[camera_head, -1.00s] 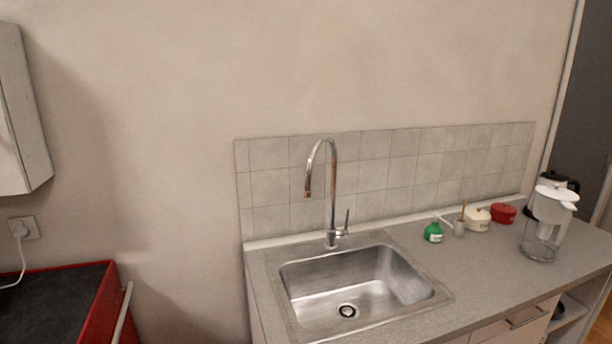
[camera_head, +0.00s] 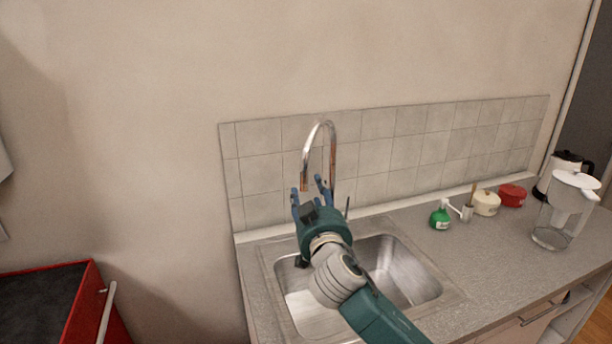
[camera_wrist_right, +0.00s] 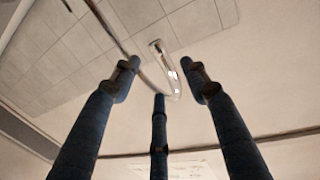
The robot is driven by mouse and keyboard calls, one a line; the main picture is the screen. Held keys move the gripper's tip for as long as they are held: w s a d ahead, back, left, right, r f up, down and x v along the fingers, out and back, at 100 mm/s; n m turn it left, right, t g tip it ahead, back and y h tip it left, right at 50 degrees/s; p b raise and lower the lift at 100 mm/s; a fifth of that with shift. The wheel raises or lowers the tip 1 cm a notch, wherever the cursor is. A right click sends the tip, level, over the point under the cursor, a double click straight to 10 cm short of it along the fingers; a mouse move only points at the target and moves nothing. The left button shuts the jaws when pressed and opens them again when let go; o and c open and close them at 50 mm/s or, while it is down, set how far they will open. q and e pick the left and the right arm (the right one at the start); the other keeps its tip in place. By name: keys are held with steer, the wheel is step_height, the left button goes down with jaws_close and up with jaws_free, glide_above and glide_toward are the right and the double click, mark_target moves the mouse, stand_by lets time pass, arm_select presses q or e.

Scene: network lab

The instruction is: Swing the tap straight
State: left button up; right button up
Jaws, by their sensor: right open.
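The tap (camera_head: 333,150) is a tall chrome gooseneck at the back of the sink. Its spout bends over to the left in the head view and ends pointing down. My right gripper (camera_head: 309,189) is raised over the sink just below the spout's end, with its fingers pointing up. It is open and empty. It hides the lower part of the tap. In the right wrist view the curved spout (camera_wrist_right: 163,62) shows beyond and between the spread fingers (camera_wrist_right: 163,85); I cannot tell if any finger touches it. My left gripper is out of view.
The steel sink (camera_head: 415,283) is set into a grey counter. A green bottle (camera_head: 440,218), a cream pot (camera_head: 486,203), a red pot (camera_head: 512,195) and a clear pitcher (camera_head: 556,215) stand to the right. A tiled splashback (camera_head: 400,150) is behind. A red cabinet (camera_head: 75,318) stands at left.

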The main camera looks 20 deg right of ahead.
mark_target(307, 182)
steer(key=w, duration=0.1)
steer(key=w+p, duration=0.1)
steer(key=w, duration=0.3)
steer(key=shift+w+d+p, duration=0.2)
steer(key=shift+d+p, duration=0.1)
steer(key=shift+d, duration=0.1)
steer(key=shift+w+d+f+p, duration=0.1)
steer(key=shift+w+p, duration=0.05)
steer(key=shift+w, duration=0.45)
steer(key=shift+w+d+f+p, duration=0.1)
steer(key=shift+w+p, duration=0.05)
steer(key=shift+w, duration=0.4)
steer(key=shift+c, duration=0.6)
steer(key=c, duration=0.9)
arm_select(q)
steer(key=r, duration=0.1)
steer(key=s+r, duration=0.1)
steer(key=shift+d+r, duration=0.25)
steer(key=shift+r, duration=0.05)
arm_select(e)
jaws_close()
